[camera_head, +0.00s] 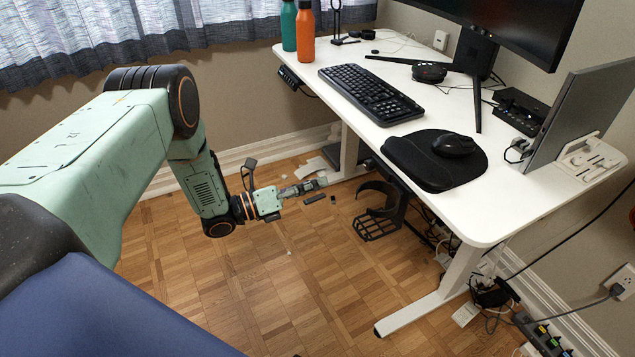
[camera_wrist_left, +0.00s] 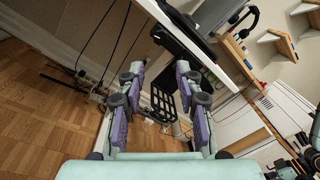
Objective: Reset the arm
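My left arm reaches in from the left in the head view, pale green with dark joints. My left gripper (camera_head: 318,186) hangs above the wooden floor, left of the desk and below its top. In the left wrist view the two purple-padded fingers of my left gripper (camera_wrist_left: 158,76) stand apart with nothing held between them. A black wire basket holder under the desk (camera_head: 376,226) lies to the right of the gripper and apart from it. It also shows beyond the fingers in the left wrist view (camera_wrist_left: 163,102). My right gripper is not seen.
The white desk (camera_head: 478,208) bears a keyboard (camera_head: 370,92), a mouse (camera_head: 453,145) on a dark pad, a monitor (camera_head: 520,22) and two bottles, one orange (camera_head: 305,31). Cables and a power strip (camera_head: 548,338) lie beneath. The parquet floor left of the desk is mostly clear.

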